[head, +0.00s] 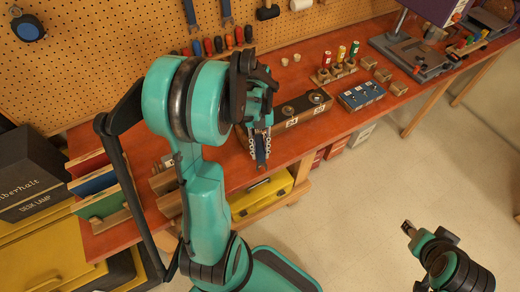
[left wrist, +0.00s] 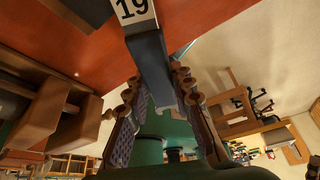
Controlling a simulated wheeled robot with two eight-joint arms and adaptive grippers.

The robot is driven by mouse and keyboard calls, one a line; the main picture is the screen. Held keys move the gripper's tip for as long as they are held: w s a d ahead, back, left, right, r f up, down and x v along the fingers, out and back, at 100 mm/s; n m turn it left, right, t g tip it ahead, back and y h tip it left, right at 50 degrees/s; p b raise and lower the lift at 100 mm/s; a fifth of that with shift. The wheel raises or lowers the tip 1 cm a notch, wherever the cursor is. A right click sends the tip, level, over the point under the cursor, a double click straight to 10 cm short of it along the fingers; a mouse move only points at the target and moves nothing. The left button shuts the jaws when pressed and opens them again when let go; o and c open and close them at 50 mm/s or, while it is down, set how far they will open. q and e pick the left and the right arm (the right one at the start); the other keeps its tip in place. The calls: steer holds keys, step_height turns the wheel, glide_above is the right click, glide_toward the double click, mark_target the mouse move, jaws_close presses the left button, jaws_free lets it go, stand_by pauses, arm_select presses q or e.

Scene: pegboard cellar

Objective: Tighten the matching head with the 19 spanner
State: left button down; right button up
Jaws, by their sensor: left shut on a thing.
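My left gripper (head: 258,135) is over the red bench, partly hidden behind its own wrist. It is shut on the 19 spanner (head: 261,152), whose dark blue-grey handle points down toward the bench's front edge. In the left wrist view, the spanner (left wrist: 151,70) lies between the two fingers, with a white label reading 19; its jaw end is out of view. A dark block (head: 305,108) with round bolt heads and white number labels is right of the gripper; the gripper hides its left end. My right gripper (head: 408,229) is over the floor, away from the bench; its opening is unclear.
A blue tray (head: 361,95) with small parts lies right of the block. Colored upright boards (head: 95,185) are at the bench's left. A yellow case (head: 262,195) is below the bench.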

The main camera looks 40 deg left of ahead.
arm_select(q)
steer(key=shift+r+p, duration=2.1)
steer(key=shift+r, duration=1.05)
steer(key=c, duration=2.1)
jaws_free()
jaws_close()
